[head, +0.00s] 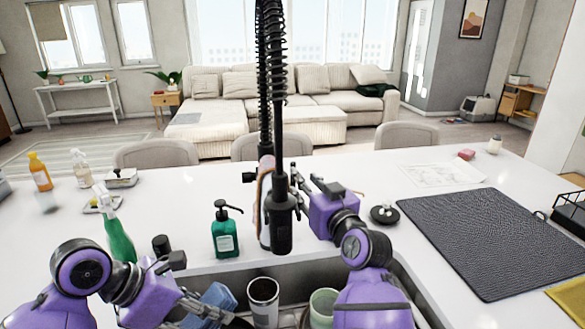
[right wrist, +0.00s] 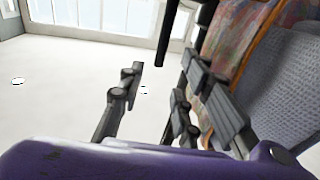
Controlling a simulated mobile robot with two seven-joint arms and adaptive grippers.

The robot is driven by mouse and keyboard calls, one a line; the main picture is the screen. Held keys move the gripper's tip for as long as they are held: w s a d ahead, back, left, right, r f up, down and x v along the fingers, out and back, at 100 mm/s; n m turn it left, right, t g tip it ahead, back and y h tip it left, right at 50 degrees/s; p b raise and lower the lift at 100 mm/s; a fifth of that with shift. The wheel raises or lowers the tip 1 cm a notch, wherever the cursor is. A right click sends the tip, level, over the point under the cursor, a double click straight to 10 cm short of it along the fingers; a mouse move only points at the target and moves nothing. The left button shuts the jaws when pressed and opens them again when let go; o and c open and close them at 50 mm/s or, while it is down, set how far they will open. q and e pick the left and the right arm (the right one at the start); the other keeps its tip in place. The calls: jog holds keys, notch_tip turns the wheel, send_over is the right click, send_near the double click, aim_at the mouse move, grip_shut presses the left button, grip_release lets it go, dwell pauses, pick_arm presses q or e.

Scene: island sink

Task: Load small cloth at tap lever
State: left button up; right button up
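The black tap (head: 278,130) with its coiled hose stands at the sink in the middle of the head view. A thin strip of patterned cloth (head: 261,187) with an orange edge shows against the tap; most of it is hidden there. In the right wrist view the cloth (right wrist: 235,40) is large at the right, beside the fingers. My right gripper (head: 300,190) is at the tap's right side; its fingers (right wrist: 165,100) are apart with nothing clearly between them. The tap lever is hard to make out. My left gripper (head: 200,308) is low over the sink's left side, its fingertips unclear.
The sink (head: 280,268) holds a steel tumbler (head: 263,300), a pale green cup (head: 322,305) and a blue item (head: 213,298). A green soap pump (head: 225,232) and a spray bottle (head: 116,228) stand left. A dark mat (head: 485,240) lies right. The counter behind the tap is mostly clear.

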aim_at(293, 183)
jog(key=x, duration=0.8)
jog(key=shift+w+a, duration=0.15)
jog(key=shift+w, duration=0.15)
grip_shut()
